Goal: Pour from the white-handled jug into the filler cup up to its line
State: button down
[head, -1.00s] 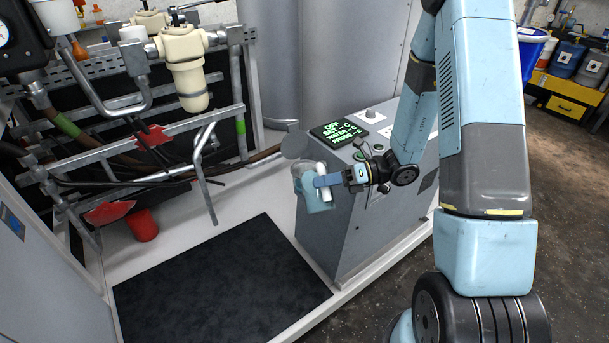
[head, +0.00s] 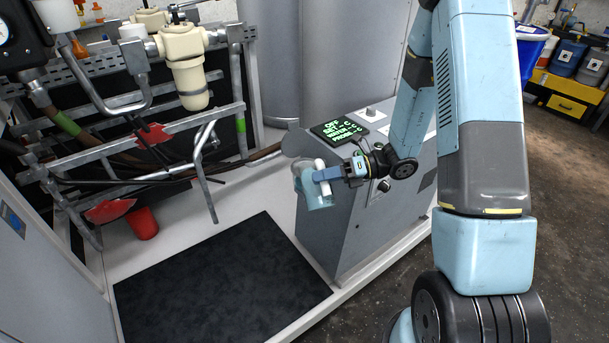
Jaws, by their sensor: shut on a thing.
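The jug (head: 312,191) is clear and holds pale blue liquid. It hangs in the air in front of the grey control cabinet, leaning a little. My gripper (head: 329,175) comes from the right and is shut on the jug's white handle (head: 322,178). No liquid is seen leaving the jug. A white cup-like vessel (head: 27,16) at the top left, cut by the picture edge, may be the filler cup, but I cannot be sure; no line shows on it.
The grey cabinet (head: 350,225) with a lit green display (head: 347,128) stands close behind the jug. Metal pipes (head: 200,160), red handles and a cream filter housing (head: 187,70) fill the left. A red cup (head: 142,224) stands on the white floor beyond a black mat (head: 220,285).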

aim_at(323, 163)
jog(key=shift+w+a+r+m+g+p, duration=0.15)
jog(key=shift+w+r+m+p, duration=0.5)
jog(key=shift+p, duration=0.25)
jog(key=shift+w+a+r+m+g+p, duration=0.15)
jog(key=shift+w+r+m+p, duration=0.35)
jog(key=shift+r+p, duration=0.35)
dwell(2.9)
jog(key=shift+s+f, duration=0.1)
jog(key=shift+f, duration=0.05)
jog(key=s+f+n, duration=0.2)
jog(key=shift+s+d+f, duration=0.1)
jog(key=shift+d+f, duration=0.2)
jog(key=shift+f, duration=0.1)
jog(key=shift+s+f+n+t, duration=0.15)
jog(key=shift+s+n+t, duration=0.25)
jog(key=shift+n, duration=0.25)
jog(key=shift+d+b, duration=0.1)
jog(key=shift+b, duration=0.2)
